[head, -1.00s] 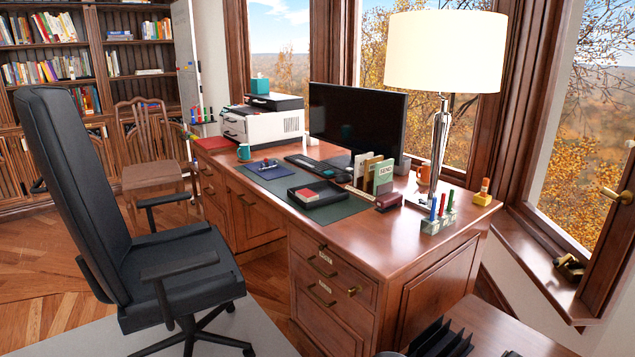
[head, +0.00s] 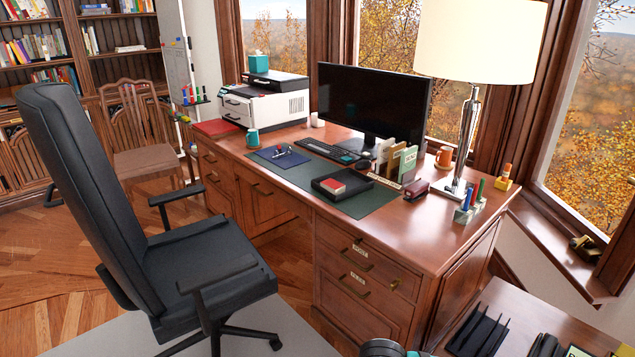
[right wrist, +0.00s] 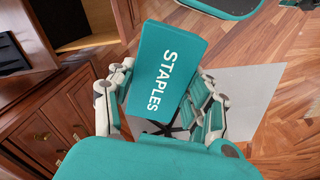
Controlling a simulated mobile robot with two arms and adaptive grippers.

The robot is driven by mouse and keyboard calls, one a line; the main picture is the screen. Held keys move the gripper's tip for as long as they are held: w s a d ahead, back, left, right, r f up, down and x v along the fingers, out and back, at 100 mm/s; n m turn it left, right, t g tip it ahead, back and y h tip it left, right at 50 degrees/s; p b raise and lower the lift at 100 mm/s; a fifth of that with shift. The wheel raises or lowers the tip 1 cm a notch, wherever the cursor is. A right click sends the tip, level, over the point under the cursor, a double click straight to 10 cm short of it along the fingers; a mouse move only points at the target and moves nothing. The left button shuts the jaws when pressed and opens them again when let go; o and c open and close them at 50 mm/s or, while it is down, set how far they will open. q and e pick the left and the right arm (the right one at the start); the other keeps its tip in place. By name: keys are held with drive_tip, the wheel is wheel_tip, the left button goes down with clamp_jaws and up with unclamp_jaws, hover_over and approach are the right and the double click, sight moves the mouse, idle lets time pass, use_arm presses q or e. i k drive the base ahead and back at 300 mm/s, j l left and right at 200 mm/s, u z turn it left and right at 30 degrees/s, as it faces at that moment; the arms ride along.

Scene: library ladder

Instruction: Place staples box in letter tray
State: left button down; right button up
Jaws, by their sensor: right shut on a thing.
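A teal staples box (right wrist: 168,72) with white STAPLES lettering is in the right wrist view, between the fingers of my right gripper (right wrist: 165,88). The gripper is shut on it and holds it up in front of the desk and floor. A low black letter tray (head: 322,191) lies on the dark green desk mat in the head view, with a small red item (head: 332,185) in it. My left gripper is in neither view.
The wooden desk (head: 420,235) also carries a monitor (head: 372,100), keyboard (head: 325,151), printer (head: 265,103), lamp (head: 482,50) and upright card holder (head: 398,165). A black office chair (head: 205,265) stands before the desk. A lower table with black files (head: 478,330) is at bottom right.

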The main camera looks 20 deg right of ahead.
sight(352, 183)
drive_tip(key=i+j, duration=0.35)
drive_tip(key=i, duration=0.25)
drive_tip(key=i+j+z, duration=0.15)
drive_tip(key=i+j, duration=0.2)
drive_tip(key=i, duration=0.25)
